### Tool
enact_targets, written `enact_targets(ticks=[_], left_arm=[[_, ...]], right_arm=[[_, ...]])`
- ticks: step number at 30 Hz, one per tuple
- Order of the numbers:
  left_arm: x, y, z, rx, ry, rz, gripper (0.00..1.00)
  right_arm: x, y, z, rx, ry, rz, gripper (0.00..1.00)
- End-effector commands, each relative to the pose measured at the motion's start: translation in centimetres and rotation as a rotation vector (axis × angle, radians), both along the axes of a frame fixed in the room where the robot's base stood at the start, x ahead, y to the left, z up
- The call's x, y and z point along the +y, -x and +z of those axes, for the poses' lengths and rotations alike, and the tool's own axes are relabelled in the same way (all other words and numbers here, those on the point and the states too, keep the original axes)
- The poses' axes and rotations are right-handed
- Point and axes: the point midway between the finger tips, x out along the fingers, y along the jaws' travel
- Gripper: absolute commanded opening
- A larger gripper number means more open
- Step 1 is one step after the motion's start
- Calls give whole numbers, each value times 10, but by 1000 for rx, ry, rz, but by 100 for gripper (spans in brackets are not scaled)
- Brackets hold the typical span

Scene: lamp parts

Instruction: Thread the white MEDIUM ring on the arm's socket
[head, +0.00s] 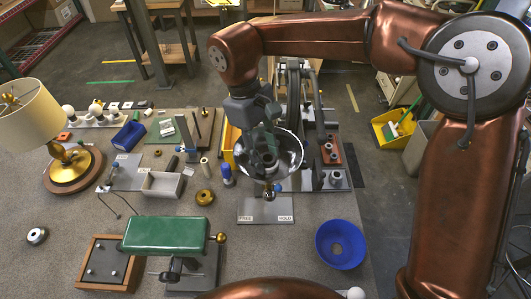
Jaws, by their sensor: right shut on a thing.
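My right gripper (264,158) comes down from the top right and is shut over a grey metal shade with a bright rim (298,152). The thing between its fingertips is too small and dark to make out. Just below it are a small brass ball-ended part and a blue clamp (278,188), above a grey plate (255,210) marked "FREE" and "HOLD". I cannot tell which part is the arm's socket, and no white medium ring can be picked out for sure. My left gripper is out of view.
A green padded stand (165,234) and a wooden tray (108,262) are at the front left. A blue bowl (341,244) sits at the front right. A brass lamp (75,168) stands at the left. A dark upright rig is behind my right gripper.

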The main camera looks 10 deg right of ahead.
Motion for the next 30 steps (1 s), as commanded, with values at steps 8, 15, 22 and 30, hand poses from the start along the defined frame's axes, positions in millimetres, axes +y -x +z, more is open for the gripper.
enact_targets(ticks=[8,15,22,30], left_arm=[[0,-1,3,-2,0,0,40],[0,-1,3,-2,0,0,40],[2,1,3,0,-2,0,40],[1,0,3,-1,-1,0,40]], right_arm=[[0,0,-1,2,1,-22,51],[0,0,0,2,0,-21,57],[2,-2,6,1,-1,-22,57],[11,-12,53,-2,-2,-23,57]])
